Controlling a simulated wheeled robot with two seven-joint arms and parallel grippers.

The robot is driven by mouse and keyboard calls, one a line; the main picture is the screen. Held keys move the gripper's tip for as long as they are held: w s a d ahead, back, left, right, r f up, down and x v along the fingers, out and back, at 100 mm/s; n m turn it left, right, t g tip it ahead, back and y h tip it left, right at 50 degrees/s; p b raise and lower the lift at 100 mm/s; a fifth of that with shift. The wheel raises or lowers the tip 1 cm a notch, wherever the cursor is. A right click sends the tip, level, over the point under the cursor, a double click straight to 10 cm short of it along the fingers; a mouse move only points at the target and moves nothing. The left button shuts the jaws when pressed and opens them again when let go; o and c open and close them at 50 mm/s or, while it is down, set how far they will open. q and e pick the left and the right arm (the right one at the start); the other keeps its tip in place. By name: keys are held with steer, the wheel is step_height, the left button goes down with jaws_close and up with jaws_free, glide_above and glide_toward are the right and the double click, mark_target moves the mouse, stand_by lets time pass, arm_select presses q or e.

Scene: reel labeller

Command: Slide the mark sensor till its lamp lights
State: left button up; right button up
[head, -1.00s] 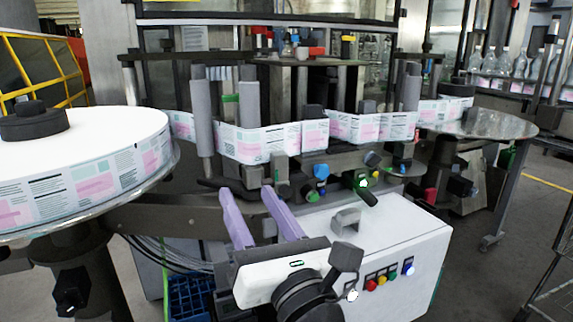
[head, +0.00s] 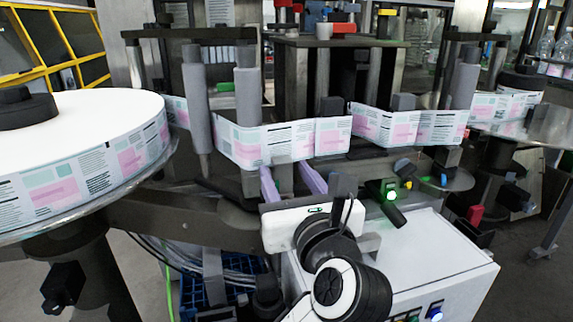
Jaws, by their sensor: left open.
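A dark unit with a lit green lamp (head: 390,195) sits below the label strip (head: 385,125), right of my left gripper; I take it to be the mark sensor, but cannot be sure. My left gripper (head: 287,174) is open, with two lilac fingers pointing away under the strip. A grey block (head: 283,178) shows between the fingers; I cannot tell if they touch it. The gripper's white body and dark wrist hide part of the fittings left of the lamp. My right gripper is not in view.
A large label reel (head: 75,135) stands at the left. The strip runs past grey rollers (head: 248,105) to a round metal table (head: 540,125) at the right. A white control box (head: 430,250) with buttons stands close below the lamp unit.

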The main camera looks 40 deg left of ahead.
arm_select(q)
steer(key=shift+x, duration=0.8)
jaws_close()
steer(key=shift+w+d+b, duration=0.25)
steer(key=shift+b, duration=0.1)
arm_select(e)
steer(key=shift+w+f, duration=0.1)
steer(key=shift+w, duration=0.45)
arm_select(q)
jaws_free()
steer(key=shift+d, duration=0.1)
